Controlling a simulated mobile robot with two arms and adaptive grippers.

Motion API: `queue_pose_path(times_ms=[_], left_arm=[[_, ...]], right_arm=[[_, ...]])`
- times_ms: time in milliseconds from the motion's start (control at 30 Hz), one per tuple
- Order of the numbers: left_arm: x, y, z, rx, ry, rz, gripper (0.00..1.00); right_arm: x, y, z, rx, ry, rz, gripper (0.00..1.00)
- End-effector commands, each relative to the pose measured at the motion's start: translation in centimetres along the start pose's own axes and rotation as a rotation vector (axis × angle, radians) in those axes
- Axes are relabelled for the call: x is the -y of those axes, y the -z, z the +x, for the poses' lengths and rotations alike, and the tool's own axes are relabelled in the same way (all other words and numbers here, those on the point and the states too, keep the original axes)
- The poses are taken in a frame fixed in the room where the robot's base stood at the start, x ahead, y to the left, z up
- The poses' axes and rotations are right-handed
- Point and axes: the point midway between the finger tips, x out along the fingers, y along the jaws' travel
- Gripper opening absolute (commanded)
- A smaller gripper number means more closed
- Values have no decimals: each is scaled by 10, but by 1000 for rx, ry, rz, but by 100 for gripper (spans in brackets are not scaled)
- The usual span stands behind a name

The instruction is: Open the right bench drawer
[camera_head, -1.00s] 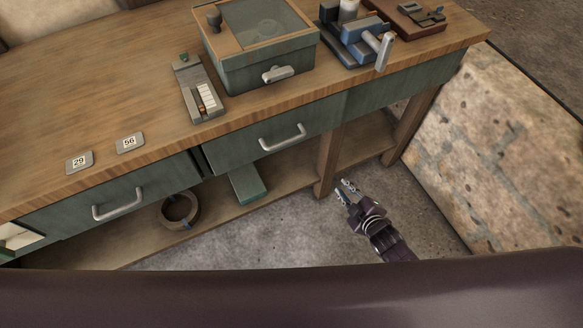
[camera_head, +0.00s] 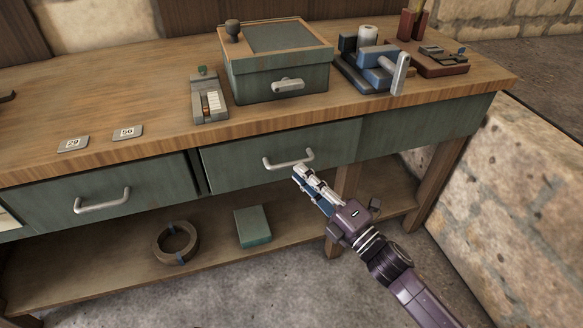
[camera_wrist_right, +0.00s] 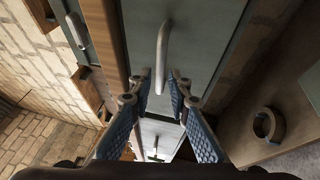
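The right bench drawer (camera_head: 235,163) has a green front that sits in line under the wooden bench top and looks closed. Its silver bar handle (camera_head: 288,161) is near the front's middle. My right gripper (camera_head: 302,174) is just below and in front of the handle's right part. My left gripper is not in view.
The left drawer (camera_head: 50,203) has its own handle (camera_head: 102,201). A green box (camera_head: 280,80), a blue vise-like tool (camera_head: 372,72) and a small device (camera_head: 209,103) stand on the bench. The lower shelf holds a ring (camera_head: 177,243) and a green block (camera_head: 253,226). A stone block (camera_head: 500,190) stands right.

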Motion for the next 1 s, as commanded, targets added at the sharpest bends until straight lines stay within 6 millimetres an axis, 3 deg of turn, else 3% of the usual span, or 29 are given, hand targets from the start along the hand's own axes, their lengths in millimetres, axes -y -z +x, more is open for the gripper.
queue_pose_path(times_ms=[100, 333, 667, 833, 1000], left_arm=[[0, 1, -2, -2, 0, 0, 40], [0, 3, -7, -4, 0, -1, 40], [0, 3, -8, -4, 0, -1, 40], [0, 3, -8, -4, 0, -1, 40], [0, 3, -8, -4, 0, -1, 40]], right_arm=[[0, 0, 20, 1, -2, 1, 17], [1, 0, 44, 2, 1, 4, 17], [1, 0, 48, 2, 3, 3, 17], [1, 0, 48, 2, 2, 3, 0], [2, 0, 48, 2, 3, 3, 0]])
